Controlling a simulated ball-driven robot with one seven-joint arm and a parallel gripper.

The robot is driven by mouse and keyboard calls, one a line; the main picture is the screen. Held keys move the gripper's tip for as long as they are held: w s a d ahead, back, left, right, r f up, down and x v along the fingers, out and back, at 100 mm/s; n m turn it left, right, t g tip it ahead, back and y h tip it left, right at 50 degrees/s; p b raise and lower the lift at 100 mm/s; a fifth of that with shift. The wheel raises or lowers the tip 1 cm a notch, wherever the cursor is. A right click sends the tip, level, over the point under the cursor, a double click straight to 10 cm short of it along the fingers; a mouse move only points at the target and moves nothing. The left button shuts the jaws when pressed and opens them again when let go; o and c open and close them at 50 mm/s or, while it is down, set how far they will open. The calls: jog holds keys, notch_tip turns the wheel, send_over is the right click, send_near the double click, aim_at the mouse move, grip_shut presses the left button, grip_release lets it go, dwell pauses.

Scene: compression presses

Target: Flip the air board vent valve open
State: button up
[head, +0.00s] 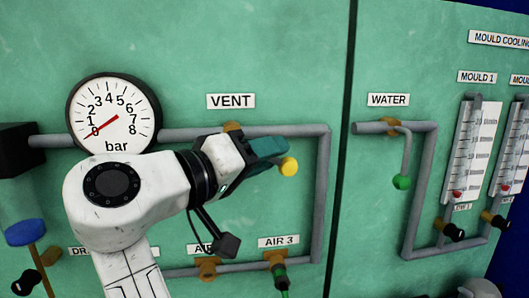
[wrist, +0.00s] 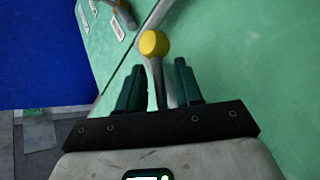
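The vent valve has a brass body (head: 232,128) on the grey pipe under the VENT label (head: 231,101). Its yellow ball knob (head: 289,166) shows just right of and below my gripper (head: 270,150) in the head view. In the wrist view the yellow knob (wrist: 154,43) stands beyond the fingertips. Its grey lever (wrist: 157,82) runs between the two dark green fingers of my gripper (wrist: 159,68). The fingers are apart, with a gap on each side of the lever. In the head view my gripper hides most of the lever.
The pressure gauge (head: 113,113) reads near 0 at left. AIR 3 (head: 279,241) and other air valves sit on the lower pipe. The WATER valve with a green knob (head: 401,181) and the mould flow meters (head: 471,150) are at right. The green panel around my gripper is flat.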

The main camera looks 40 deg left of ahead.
jog(key=shift+c, duration=0.2)
grip_shut()
dwell(0.4)
